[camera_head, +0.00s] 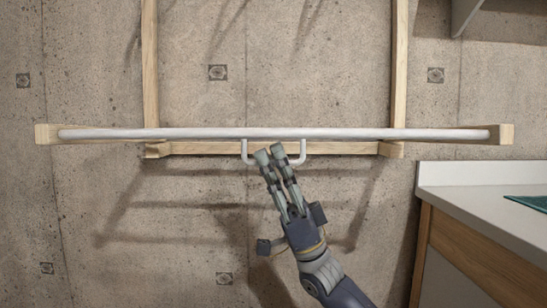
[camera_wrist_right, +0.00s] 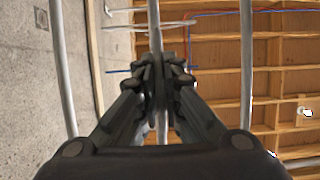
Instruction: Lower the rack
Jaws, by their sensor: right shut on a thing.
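The rack (camera_head: 200,133) hangs across the concrete wall. It has a long pale metal bar with wooden end pieces and a wooden frame behind. A white U-shaped handle (camera_head: 246,152) hangs under the middle of the bar. My right gripper (camera_head: 270,153) reaches up from below, its fingers at the handle and hiding its middle. In the right wrist view, the fingers (camera_wrist_right: 157,80) are closed around a pale rod that runs between them. More rods of the rack (camera_wrist_right: 245,60) run along both sides there. My left gripper is not in view.
A counter (camera_head: 480,195) with a white top and wooden front stands at the right, with a green item (camera_head: 530,203) on it. A shelf edge (camera_head: 468,12) shows at upper right. The wall below the rack is bare. Wooden ceiling beams (camera_wrist_right: 285,85) show in the wrist view.

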